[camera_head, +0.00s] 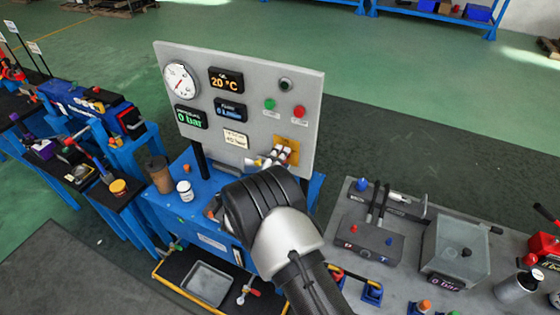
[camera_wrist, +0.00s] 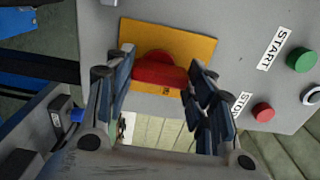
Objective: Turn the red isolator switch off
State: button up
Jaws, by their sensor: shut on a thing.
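The red isolator switch (camera_wrist: 158,72) sits on a yellow plate (camera_wrist: 196,46) on the grey panel (camera_head: 245,62). In the wrist view its red handle bar lies roughly across the picture between my two fingers. My gripper (camera_wrist: 160,62) is shut on this handle, with one finger at each end of the bar. In the head view my gripper (camera_head: 272,158) reaches the yellow plate (camera_head: 290,143) at the panel's lower right. There the fingers and wrist hide most of the switch.
A green START button (camera_wrist: 301,60) and a red STOP button (camera_wrist: 263,112) are beside the plate. The panel carries a round gauge (camera_head: 180,82) and several displays. A brown cup (camera_head: 159,174) and a white jar (camera_head: 185,190) stand on the blue bench below.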

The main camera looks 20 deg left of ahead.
jog(key=shift+n, duration=0.3)
jog(key=o, duration=1.1)
jog(key=shift+c, duration=0.2)
jog(key=shift+s, duration=0.1)
jog(key=s+a, duration=0.1)
jog(key=s, duration=1)
jog(key=shift+s, duration=0.4)
jog(key=shift+d, duration=0.1)
